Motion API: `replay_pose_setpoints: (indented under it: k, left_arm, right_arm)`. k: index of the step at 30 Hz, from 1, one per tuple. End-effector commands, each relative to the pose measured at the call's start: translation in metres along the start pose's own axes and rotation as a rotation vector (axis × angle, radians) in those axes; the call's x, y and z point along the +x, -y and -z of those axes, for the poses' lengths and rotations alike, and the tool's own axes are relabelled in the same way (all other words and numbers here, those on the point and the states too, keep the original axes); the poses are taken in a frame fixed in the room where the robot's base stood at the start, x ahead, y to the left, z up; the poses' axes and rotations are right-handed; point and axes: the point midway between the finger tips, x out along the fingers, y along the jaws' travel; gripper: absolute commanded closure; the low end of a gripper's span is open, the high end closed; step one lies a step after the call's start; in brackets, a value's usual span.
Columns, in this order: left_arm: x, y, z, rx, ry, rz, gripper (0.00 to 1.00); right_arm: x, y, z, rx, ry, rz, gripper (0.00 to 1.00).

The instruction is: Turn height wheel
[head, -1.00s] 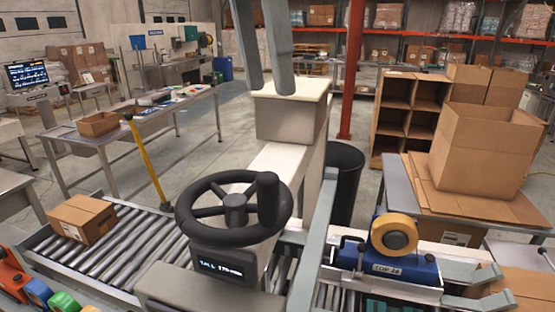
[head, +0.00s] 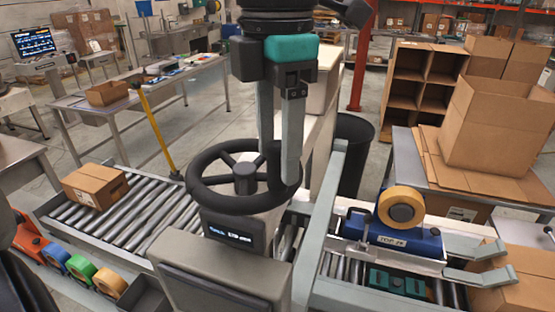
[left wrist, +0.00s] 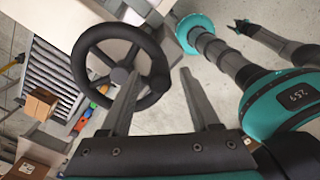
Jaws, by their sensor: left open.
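The black height wheel (head: 202,195), with spokes and a hub, sits on a beige housing with a small display (head: 231,235). In the head view my left gripper (head: 279,168) points down at the wheel's right side. Its two grey fingers are apart, with the wheel's upright knob at least partly hidden behind them. My right gripper is not clearly seen.
A roller conveyor (head: 130,230) with a carton (head: 95,186) lies left of the wheel. A blue tape unit (head: 405,240) stands to the right, beyond a grey upright bar (head: 322,215). Coloured tape rolls (head: 80,270) sit at lower left. A black bin (head: 352,150) stands behind.

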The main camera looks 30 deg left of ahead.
Motion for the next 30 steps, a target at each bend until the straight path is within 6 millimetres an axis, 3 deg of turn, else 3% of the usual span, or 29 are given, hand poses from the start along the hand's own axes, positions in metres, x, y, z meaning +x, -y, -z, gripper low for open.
replay_pose_setpoints:
  k: [6, 16, 30]
  left_arm:
    - [0.021, 0.0, 0.0, 0.0, -0.001, 0.001, 0.38]
    - [0.025, 0.0, 0.0, -0.001, 0.001, 0.0, 0.38]
    - [0.024, 0.0, 0.0, -0.001, 0.001, 0.0, 0.9]
  right_arm:
    - [-0.002, -0.001, 0.0, 0.001, -0.001, -0.001, 0.5]
    - [-0.002, -0.001, 0.001, 0.001, -0.001, -0.001, 0.5]
    - [-0.002, -0.001, 0.002, 0.002, -0.003, -0.002, 0.5]
